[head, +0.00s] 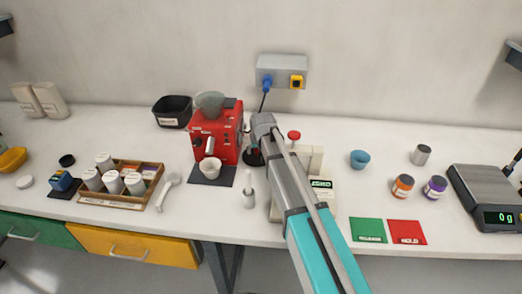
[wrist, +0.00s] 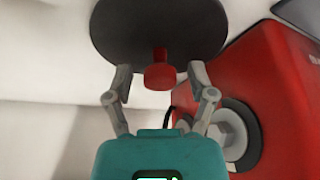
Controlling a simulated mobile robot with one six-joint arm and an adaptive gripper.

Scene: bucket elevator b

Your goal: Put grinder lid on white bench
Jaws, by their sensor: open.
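The grinder lid seems to be the dark round disc (wrist: 150,25) with a red knob (wrist: 160,75) in the wrist view. My gripper (wrist: 161,74) is open, with one finger on each side of the knob; I cannot tell whether they touch it. In the head view my gripper end (head: 263,122) is just right of the red machine (head: 203,140), above a dark round piece (head: 253,158) partly hidden by my arm. The red machine carries a grey-green hopper (head: 210,104). The white bench (head: 110,225) runs across the head view.
A white cup (head: 210,169) stands before the red machine, with a black bin (head: 172,111) at its back left. A wooden tray (head: 150,199) of white jars is left. Green (head: 368,230) and red (head: 407,232) mats and a scale (head: 488,196) are right.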

